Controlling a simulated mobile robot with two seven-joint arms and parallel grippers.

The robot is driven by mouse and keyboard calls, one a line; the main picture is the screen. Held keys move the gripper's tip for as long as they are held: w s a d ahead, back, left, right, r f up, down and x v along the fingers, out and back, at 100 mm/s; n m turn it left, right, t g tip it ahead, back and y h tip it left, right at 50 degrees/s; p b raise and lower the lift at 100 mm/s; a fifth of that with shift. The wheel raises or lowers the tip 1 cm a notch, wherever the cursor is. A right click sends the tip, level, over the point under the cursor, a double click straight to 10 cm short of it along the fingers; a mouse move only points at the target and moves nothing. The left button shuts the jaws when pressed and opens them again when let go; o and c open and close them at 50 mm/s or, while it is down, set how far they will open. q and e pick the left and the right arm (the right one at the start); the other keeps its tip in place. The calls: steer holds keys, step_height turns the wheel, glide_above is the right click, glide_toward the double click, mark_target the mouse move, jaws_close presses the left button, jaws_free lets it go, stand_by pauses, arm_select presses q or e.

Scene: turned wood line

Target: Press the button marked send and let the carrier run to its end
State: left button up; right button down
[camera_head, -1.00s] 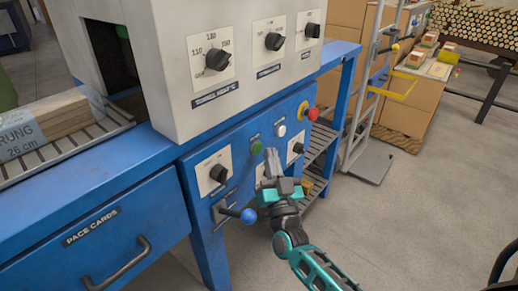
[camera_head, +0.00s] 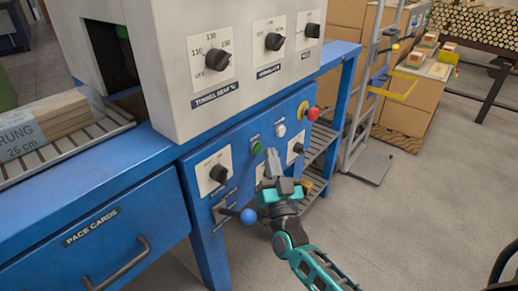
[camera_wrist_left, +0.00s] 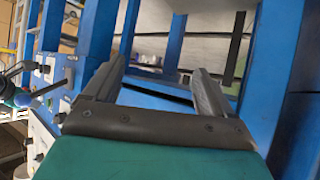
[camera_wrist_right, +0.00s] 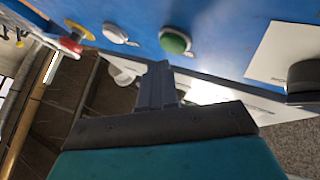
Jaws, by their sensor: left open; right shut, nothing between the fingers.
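A green round button (camera_head: 256,148) and a white one (camera_head: 281,131) sit on the blue front panel of the machine. Their small labels are too blurred to read, so I cannot tell which is marked send. My right gripper (camera_head: 271,156) is shut and empty just in front of the panel, below these buttons. In the right wrist view its fingertips (camera_wrist_right: 158,72) point toward the panel, with the green button (camera_wrist_right: 175,41) just beyond them and the white button (camera_wrist_right: 116,33) to the left. Contact is not visible. My left gripper (camera_wrist_left: 160,85) is open and empty. I cannot make out the carrier.
A red emergency-type knob (camera_head: 312,114), black dials (camera_head: 218,174) and a blue-knobbed lever (camera_head: 248,216) stick out of the panel near my right gripper. A wrapped wood pack (camera_head: 50,122) lies on rollers at left. Open floor (camera_head: 390,220) lies to the right.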

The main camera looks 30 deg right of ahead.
steer(key=shift+w, duration=0.15)
stand_by(0.4)
steer(key=shift+w+a, duration=0.15)
steer(key=shift+w, duration=0.1)
